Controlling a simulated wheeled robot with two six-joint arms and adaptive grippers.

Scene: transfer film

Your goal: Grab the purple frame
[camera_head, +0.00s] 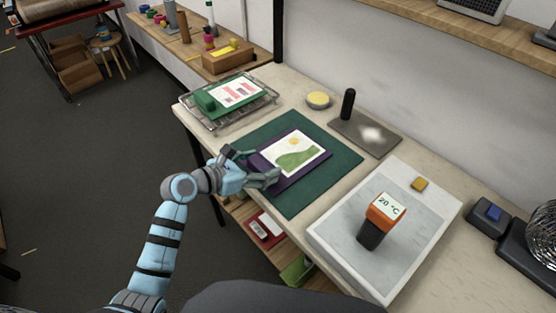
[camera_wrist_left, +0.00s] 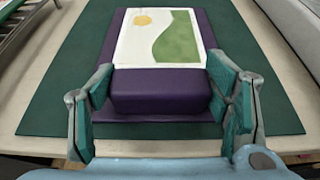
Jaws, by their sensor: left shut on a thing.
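The purple frame (camera_head: 313,172) lies on the dark green mat (camera_head: 338,160) in the head view. It carries a white sheet (camera_head: 285,150) with a yellow sun and a green hill. My left gripper (camera_head: 259,166) reaches in from the left at the frame's near end. In the left wrist view, its two fingers stand on either side of the frame's thick purple block (camera_wrist_left: 160,92) and are shut on it. The frame looks flat on the mat, with no clear gap below. My right gripper is not in view.
A green frame (camera_head: 205,102) with a red-and-white sheet rests on a wire rack (camera_head: 229,120) behind left. A grey plate (camera_head: 318,228) with an orange-topped 20 °C device (camera_head: 384,210) is at right. A black-handled tool (camera_head: 348,104) and yellow round pad (camera_head: 318,98) stand behind.

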